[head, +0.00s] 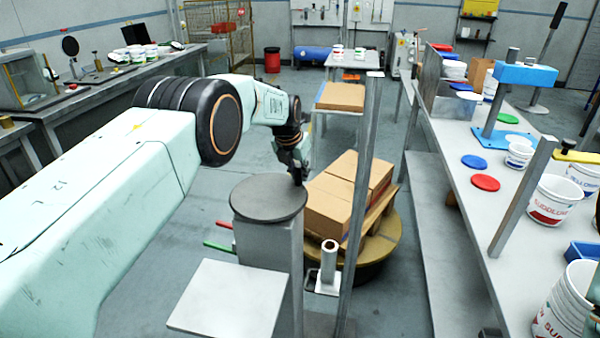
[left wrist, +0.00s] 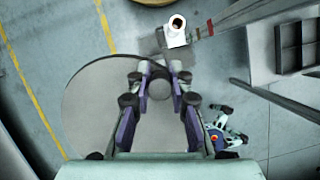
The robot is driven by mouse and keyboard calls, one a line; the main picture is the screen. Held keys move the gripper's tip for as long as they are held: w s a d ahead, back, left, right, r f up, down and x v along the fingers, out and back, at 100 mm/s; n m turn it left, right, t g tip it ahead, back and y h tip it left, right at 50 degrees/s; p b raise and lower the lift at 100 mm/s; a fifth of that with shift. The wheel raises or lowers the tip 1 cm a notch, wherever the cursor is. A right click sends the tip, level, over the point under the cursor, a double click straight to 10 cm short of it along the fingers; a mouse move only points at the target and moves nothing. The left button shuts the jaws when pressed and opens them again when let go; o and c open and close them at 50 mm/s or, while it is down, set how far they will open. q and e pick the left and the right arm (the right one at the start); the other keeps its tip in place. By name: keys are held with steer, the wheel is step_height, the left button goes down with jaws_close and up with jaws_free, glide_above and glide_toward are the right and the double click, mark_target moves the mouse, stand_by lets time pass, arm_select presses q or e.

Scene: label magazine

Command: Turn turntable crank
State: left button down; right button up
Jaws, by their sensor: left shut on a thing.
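A grey round disc (head: 268,197) tops a square grey pedestal and looks like the crank wheel. In the left wrist view the disc (left wrist: 92,112) lies below the gripper. My left gripper (head: 298,172) is at the disc's far right edge. In the left wrist view its purple fingers (left wrist: 160,88) are shut around a dark round knob (left wrist: 162,84); its fingertips hide part of it. The turntable (head: 385,245) is a low, round, tan platform behind the pedestal. It bears a wooden pallet with several brown cartons (head: 332,205). My right gripper is not in view.
A grey post (head: 361,190) stands right of the disc, with a white roll (head: 329,262) on a holder. A flat pale plate (head: 228,297) is in front. Red and green bars stick out left. A long bench (head: 480,225) with buckets and lids runs along the right.

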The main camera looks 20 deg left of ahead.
arm_select(q)
steer(key=shift+s+a+f, duration=0.1)
steer(key=shift+a+f, duration=0.05)
steer(key=c, duration=1.2)
jaws_free()
steer(key=shift+a, duration=0.1)
steer(key=shift+d, duration=0.2)
steer(key=shift+r, duration=0.3)
steer(key=v, duration=1.1)
steer(key=shift+r, duration=0.2)
steer(key=shift+s, duration=0.15)
